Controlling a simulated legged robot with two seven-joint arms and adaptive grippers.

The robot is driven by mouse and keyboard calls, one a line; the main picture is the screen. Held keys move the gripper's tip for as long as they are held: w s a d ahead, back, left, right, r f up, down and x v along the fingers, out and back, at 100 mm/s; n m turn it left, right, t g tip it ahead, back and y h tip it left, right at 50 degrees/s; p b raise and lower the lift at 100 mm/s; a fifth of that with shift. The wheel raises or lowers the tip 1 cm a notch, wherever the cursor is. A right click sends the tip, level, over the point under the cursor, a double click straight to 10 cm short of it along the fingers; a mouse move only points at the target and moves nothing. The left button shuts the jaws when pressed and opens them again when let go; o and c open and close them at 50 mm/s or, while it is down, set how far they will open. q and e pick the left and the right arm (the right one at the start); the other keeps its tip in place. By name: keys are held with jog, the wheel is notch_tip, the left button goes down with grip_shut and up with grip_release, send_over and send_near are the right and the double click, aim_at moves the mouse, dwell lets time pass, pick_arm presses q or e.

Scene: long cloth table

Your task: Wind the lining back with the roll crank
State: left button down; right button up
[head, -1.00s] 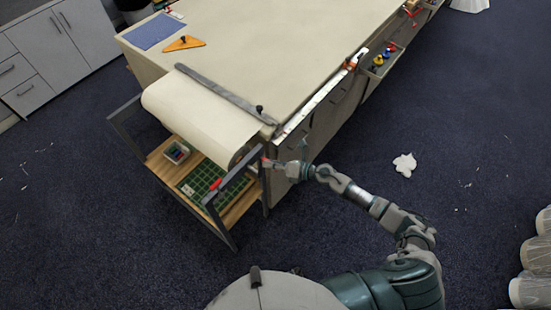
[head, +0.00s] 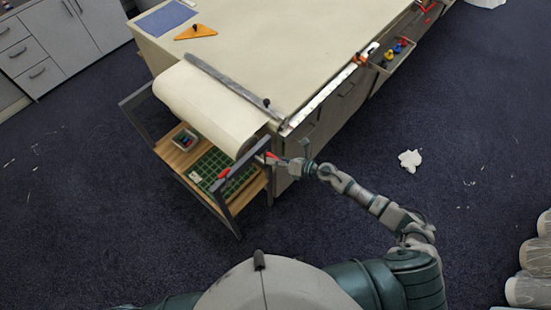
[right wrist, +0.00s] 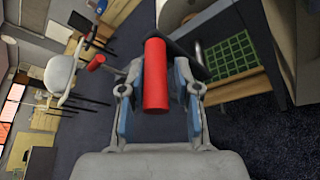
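The roll of cream lining (head: 215,105) lies across the near-left end of the long table (head: 290,50), in a dark metal frame (head: 240,160). A red crank handle (right wrist: 155,75) stands between the fingers of my right gripper (right wrist: 157,95) in the right wrist view. The blue finger pads lie on either side, with a narrow gap seeming to show on the right, so the fingers look open around it. In the head view my right gripper (head: 277,161) is at the frame's right corner, at the roll's end. My left gripper is out of view.
A wooden shelf (head: 182,160) below the roll holds a small bin (head: 185,140) and a green gridded mat (head: 210,168). A metal bar (head: 225,80) lies across the lining.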

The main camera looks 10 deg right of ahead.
jog(key=shift+o, duration=0.5)
jog(key=shift+w, duration=0.2)
jog(key=shift+r, duration=0.15)
jog(key=v, duration=1.2)
jog(key=shift+f, duration=0.2)
jog(key=shift+w, duration=0.1)
